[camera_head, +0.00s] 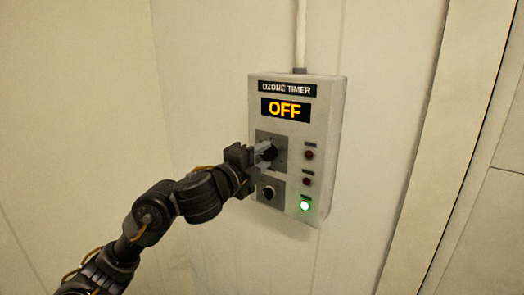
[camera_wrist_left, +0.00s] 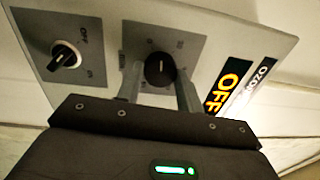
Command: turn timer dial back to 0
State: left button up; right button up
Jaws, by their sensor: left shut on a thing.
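The timer dial (camera_head: 269,153) is a black knob on the upper grey plate of a wall box labelled OZONE TIMER (camera_head: 298,180). Its display (camera_head: 286,109) reads OFF in yellow. My left gripper (camera_head: 262,152) comes in from the left and is shut on the dial. In the left wrist view the dial (camera_wrist_left: 160,70) sits between the two fingers of my left gripper (camera_wrist_left: 160,88), and a pale mark shows on its face. The fingers partly hide the dial and its scale in the head view. My right gripper is not in view.
A second black knob (camera_head: 268,192) sits below the dial; it also shows in the left wrist view (camera_wrist_left: 65,57). Two dark lamps and a lit green lamp (camera_head: 305,206) are on the box's right side. A conduit (camera_head: 300,35) runs up the wall. The wall beside the box is bare.

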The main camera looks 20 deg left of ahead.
pick_arm(q)
jog(key=n+p, duration=0.2)
jog(key=n, duration=0.2)
jog(key=shift+n, duration=0.3)
dwell(0.3)
jog(key=o, duration=1)
jog(key=shift+p, duration=0.3)
